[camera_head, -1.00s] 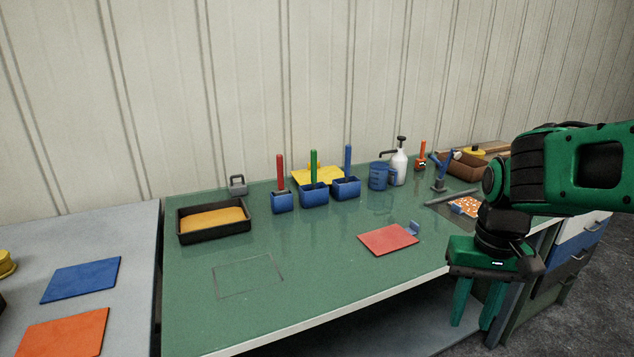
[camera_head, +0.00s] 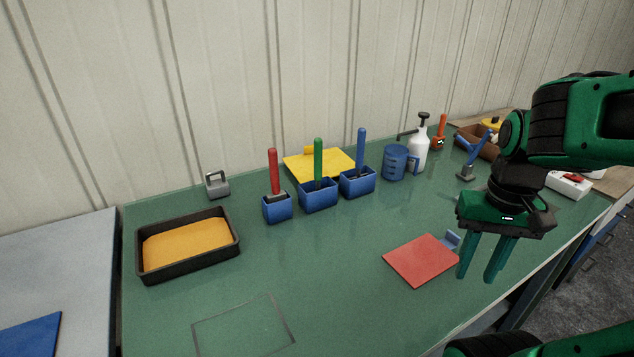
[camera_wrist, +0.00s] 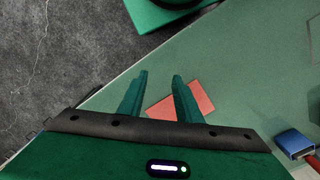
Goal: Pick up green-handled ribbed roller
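The green-handled roller (camera_head: 317,162) stands upright in the middle one of three blue holders (camera_head: 318,196) at the back of the green table, in the head view. Its lower end is hidden inside the holder, so I cannot see any ribs. A red-handled tool (camera_head: 273,171) stands to its left and a blue-handled tool (camera_head: 361,148) to its right, each in its own holder. My gripper (camera_head: 480,275) is open and empty, fingers pointing down over the table's front right part, well right of the roller. In the wrist view the fingers (camera_wrist: 158,85) are apart.
A red plate (camera_head: 420,260) lies near my gripper. A yellow sheet (camera_head: 320,163) lies behind the holders. A black tray with orange contents (camera_head: 187,276) stands left. A blue jug (camera_head: 395,163) and white spray bottle (camera_head: 419,148) stand right. The table's middle is clear.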

